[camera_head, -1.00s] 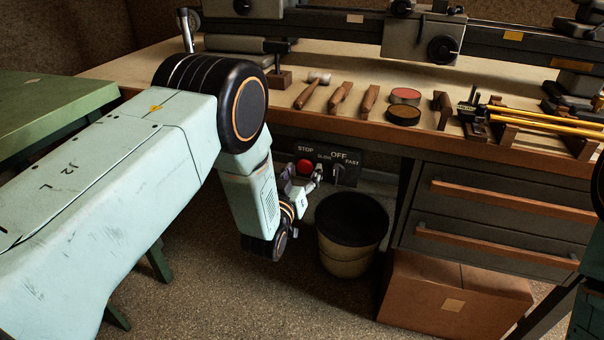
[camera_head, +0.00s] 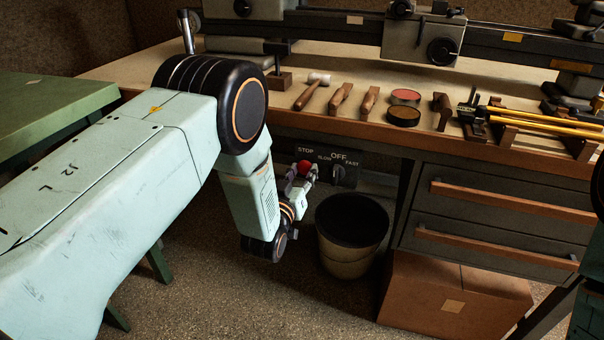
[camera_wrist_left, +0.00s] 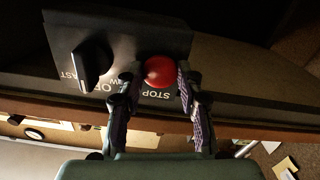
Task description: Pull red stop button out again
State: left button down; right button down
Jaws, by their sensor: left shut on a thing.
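The red stop button (camera_head: 305,167) sits on a dark control panel (camera_head: 347,160) under the front edge of the workbench. In the left wrist view the button (camera_wrist_left: 159,71) is a round red cap beside the upside-down word STOP. My left gripper (camera_head: 303,174) is at the panel, its two fingers on either side of the button. In the left wrist view the left gripper (camera_wrist_left: 160,80) is shut on the red cap. The button's stem is hidden behind the cap. My right gripper is out of view.
A speed knob (camera_head: 338,174) marked SLOW, OFF and FAST is right of the button. A waste bin (camera_head: 350,262) stands below, with a cardboard box (camera_head: 455,295) and drawers to its right. Mallets and tins lie on the bench (camera_head: 330,122).

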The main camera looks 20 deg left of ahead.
pick_arm(q)
jog(key=shift+s+p, duration=0.45)
jog(key=shift+s, duration=0.2)
jog(key=shift+f, duration=0.2)
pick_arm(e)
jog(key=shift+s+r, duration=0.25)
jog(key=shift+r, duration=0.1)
pick_arm(q)
jog(key=c, duration=1.3)
grip_release()
jog(key=shift+c, duration=0.2)
jog(key=o, duration=0.3)
jog(key=shift+s+r, duration=0.15)
jog(key=shift+r, duration=0.05)
jog(key=shift+o, duration=1)
jog(key=shift+w+f, duration=0.1)
jog(key=shift+w, duration=0.1)
jog(key=s, duration=1.2)
jog(key=shift+a, duration=0.2)
